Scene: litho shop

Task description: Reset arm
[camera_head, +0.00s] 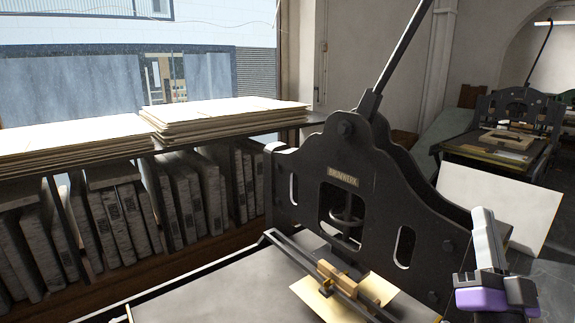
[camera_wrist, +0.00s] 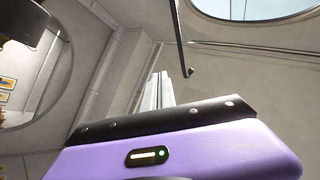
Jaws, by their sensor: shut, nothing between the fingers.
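My gripper (camera_head: 483,214) is at the lower right of the head view, pointing up, with a purple and dark body below pale fingers. In the wrist view its fingers (camera_wrist: 158,82) stand close together beyond the purple housing, shut and empty. It is in front of the right side of the black press (camera_head: 375,190) in the head view. I cannot tell the exact gap between them.
A wooden-handled block (camera_head: 338,278) is on a yellowish sheet (camera_head: 378,289) on the press bed (camera_head: 225,295). Paper stacks (camera_head: 215,112) top a shelf of grey slabs (camera_head: 120,215) at left. A white board (camera_head: 500,205) leans behind my gripper. Another press (camera_head: 500,155) stands farther back.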

